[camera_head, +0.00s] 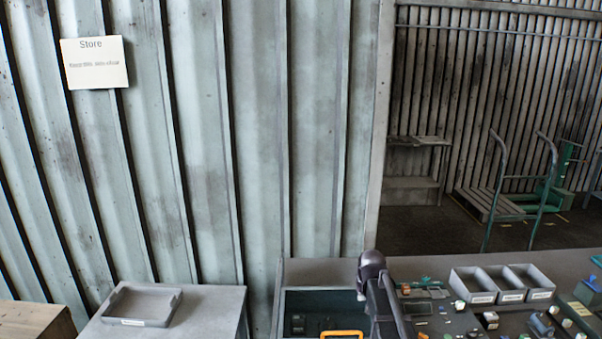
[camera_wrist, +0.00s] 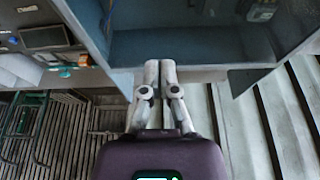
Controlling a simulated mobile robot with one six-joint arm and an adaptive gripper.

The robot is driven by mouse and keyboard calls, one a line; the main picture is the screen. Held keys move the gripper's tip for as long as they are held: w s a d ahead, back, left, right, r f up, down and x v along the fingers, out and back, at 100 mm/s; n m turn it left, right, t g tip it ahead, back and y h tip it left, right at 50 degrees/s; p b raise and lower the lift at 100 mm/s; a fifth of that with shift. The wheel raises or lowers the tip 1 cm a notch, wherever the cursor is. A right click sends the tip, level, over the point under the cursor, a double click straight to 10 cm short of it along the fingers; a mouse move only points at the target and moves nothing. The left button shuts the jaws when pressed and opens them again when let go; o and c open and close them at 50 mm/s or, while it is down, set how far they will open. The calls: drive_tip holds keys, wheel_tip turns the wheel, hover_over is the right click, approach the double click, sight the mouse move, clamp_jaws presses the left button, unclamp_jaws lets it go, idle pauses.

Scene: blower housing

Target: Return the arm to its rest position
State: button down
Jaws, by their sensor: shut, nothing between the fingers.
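My gripper (camera_wrist: 159,72) shows in the middle of the wrist view. Its two grey fingers lie side by side, shut, with nothing between them. Ahead of the fingertips is a blue-grey open compartment (camera_wrist: 200,48); I cannot tell the gap to it. In the head view, my dark arm (camera_head: 376,285) rises at the bottom centre, in front of the bench; the fingers cannot be made out there.
An open-topped compartment (camera_head: 310,297) with an orange handle (camera_head: 342,334) lies left of my arm. Right of it are a three-part grey bin (camera_head: 502,297) and several small parts. A grey tray (camera_head: 142,322) sits on the left table. A trolley (camera_head: 492,205) stands behind.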

drive_tip(key=s+a+f+g, duration=0.1)
drive_tip(key=s+g, duration=0.1)
drive_tip(key=s, duration=1)
drive_tip(key=s+a+g, duration=0.2)
drive_tip(key=s, duration=1.1)
wheel_tip(320, 180, down, 8)
drive_tip(key=w+b, duration=0.1)
drive_tip(key=b, duration=0.7)
drive_tip(key=shift+f, duration=0.25)
drive_tip(key=shift+d, duration=0.1)
